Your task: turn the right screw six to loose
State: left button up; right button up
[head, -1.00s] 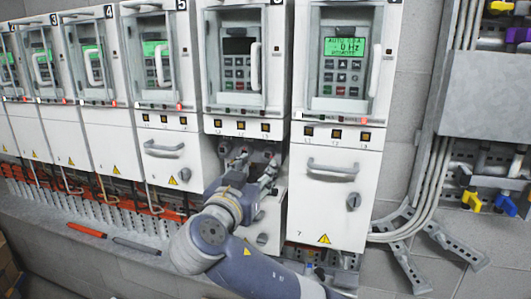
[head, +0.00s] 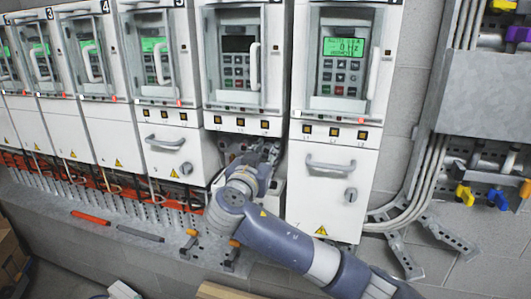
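Drive six (head: 240,65) is the cabinet with the dark display, second from the right. Below its row of small square indicators is an open, dark bay. My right gripper (head: 262,152) is at this bay, in front of its right part. My wrist and forearm come up from the lower right and cover much of the lower bay. The right screw cannot be made out behind the gripper. The fingers are small and blend into the bay, so I cannot tell whether they are open or touch anything. My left gripper is out of view.
Drive seven (head: 336,65), with a lit green display and closed lower cover (head: 327,190), stands right of my gripper. Drive five (head: 157,60) stands left. A red tool (head: 90,217) and a dark tool (head: 140,234) lie on the ledge. Conduits (head: 425,180) run at right.

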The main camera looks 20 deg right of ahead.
jog(key=shift+c, duration=0.6)
jog(key=shift+f+b, duration=0.2)
jog(key=shift+b, duration=0.4)
jog(key=n+b, duration=0.2)
jog(key=b, duration=0.2)
jog(key=shift+f+b, duration=0.2)
jog(key=shift+b, duration=0.15)
jog(key=shift+r+n+b, duration=0.2)
jog(key=shift+n+b, duration=0.3)
jog(key=shift+n, duration=0.5)
jog(key=n, duration=0.2)
jog(key=shift+r+n, duration=0.25)
jog(key=shift+n, duration=0.15)
jog(key=n+p, duration=0.1)
jog(key=n, duration=0.2)
jog(key=shift+r+n+p, duration=0.1)
jog(key=shift+n+p, duration=0.2)
jog(key=shift+p, duration=0.1)
jog(key=n+p, duration=0.2)
jog(key=n, duration=0.1)
jog(key=shift+n, duration=0.3)
jog(key=shift+n+p, duration=1.3)
jog(key=shift+n, duration=0.6)
